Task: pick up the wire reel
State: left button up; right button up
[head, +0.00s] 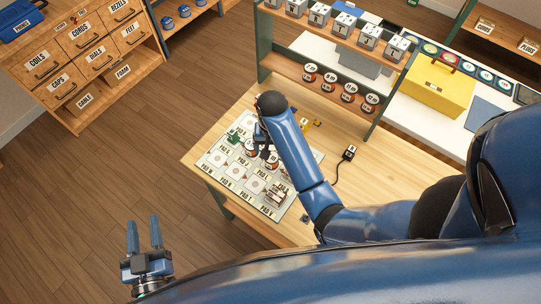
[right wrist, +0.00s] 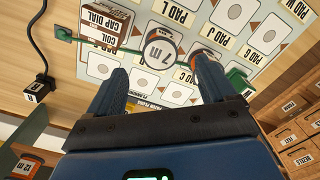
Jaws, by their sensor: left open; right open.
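A wire reel (right wrist: 160,47) with a white "7 m" face and dark rim stands on the pad mat (right wrist: 100,68) in the right wrist view. A second round reel-like piece shows beside it, partly hidden by a finger. My right gripper (right wrist: 160,78) is open, with the "7 m" reel ahead between its fingers, and nothing visibly held. In the head view the right gripper (head: 262,140) is over the mat (head: 216,160), and the arm hides part of the mat's contents. My left gripper (head: 145,236) is open and empty, away from the table at lower left.
More reels (head: 349,92) line the lower shelf behind the table. A black plug with a cord (head: 349,152) lies right of the arm. A green piece (head: 233,137) and a small box (head: 276,195) are on the mat. A yellow toolbox (head: 437,87) stands farther right.

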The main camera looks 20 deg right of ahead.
aim_at(272, 157)
jog(key=shift+s+f, duration=0.2)
jog(key=shift+f, duration=0.3)
jog(key=shift+s+f, duration=0.15)
jog(key=shift+f, duration=0.35)
jog(key=shift+w+f+p, duration=0.2)
jog(key=shift+w+f, duration=0.05)
jog(key=shift+f, duration=0.35)
jog(key=shift+w+f+p, duration=0.15)
jog(key=shift+w+f, duration=0.1)
jog(key=shift+f, duration=0.35)
notch_tip(272, 157, down, 3)
jog(key=shift+s+f+p, duration=0.15)
jog(key=shift+f+p, duration=0.05)
jog(key=shift+p, duration=0.2)
jog(key=shift+f, duration=0.35)
jog(key=c, duration=1.2)
jog(key=shift+r, duration=0.15)
